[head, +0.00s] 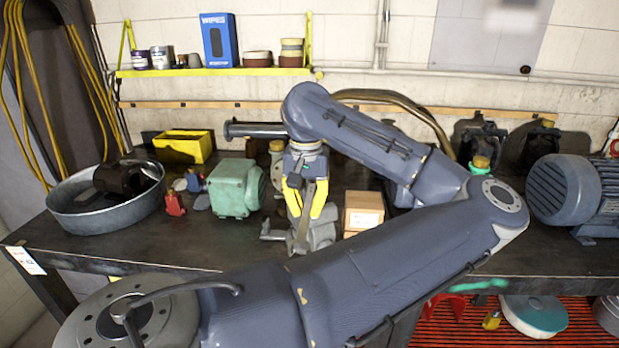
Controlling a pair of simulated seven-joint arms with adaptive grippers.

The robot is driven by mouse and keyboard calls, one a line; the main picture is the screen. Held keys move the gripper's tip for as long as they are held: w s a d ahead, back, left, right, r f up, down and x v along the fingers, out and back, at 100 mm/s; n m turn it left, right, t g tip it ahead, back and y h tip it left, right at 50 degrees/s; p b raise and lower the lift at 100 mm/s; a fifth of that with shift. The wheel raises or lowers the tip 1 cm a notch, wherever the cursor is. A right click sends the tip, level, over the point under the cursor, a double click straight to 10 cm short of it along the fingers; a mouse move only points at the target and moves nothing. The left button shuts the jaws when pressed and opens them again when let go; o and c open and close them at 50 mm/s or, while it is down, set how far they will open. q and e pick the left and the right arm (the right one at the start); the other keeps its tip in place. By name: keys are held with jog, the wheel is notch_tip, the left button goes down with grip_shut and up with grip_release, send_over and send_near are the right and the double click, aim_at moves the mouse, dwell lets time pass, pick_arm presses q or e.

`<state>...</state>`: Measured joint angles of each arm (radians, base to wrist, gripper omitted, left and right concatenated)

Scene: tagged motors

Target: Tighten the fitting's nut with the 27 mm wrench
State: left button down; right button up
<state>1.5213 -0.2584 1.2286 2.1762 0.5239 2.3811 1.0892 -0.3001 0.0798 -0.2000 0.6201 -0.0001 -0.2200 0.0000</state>
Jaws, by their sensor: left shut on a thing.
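My left gripper (307,210), with yellow fingers, points down over the middle of the dark workbench. It is shut on a thin grey tool, apparently the wrench (304,222), which runs down between the fingers. A grey metal part, possibly the fitting (321,235), stands on the bench right at the fingertips; a stub of grey metal (271,233) shows to its left. The nut is too small to tell, and I cannot tell whether the wrench is seated on it. No size mark is readable. My right gripper is out of view.
A green motor (237,188) stands left of the gripper and a cardboard box (363,212) right of it. A round metal tub (104,203) and yellow bin (183,146) are at the left; a grey motor (566,190) is at the far right. My arm hides the bench front.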

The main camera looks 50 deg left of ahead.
pick_arm(q)
jog(key=shift+w+d, duration=0.1)
dwell(0.6)
jog(key=shift+w+d+n, duration=0.15)
jog(key=shift+n, duration=0.15)
dwell(0.3)
jog(key=shift+r, duration=0.85)
dwell(0.7)
jog(key=shift+r, duration=0.9)
jog(key=shift+w+d, duration=0.1)
jog(key=shift+w, duration=0.05)
jog(key=shift+f, duration=1.7)
dwell(0.7)
dwell(0.5)
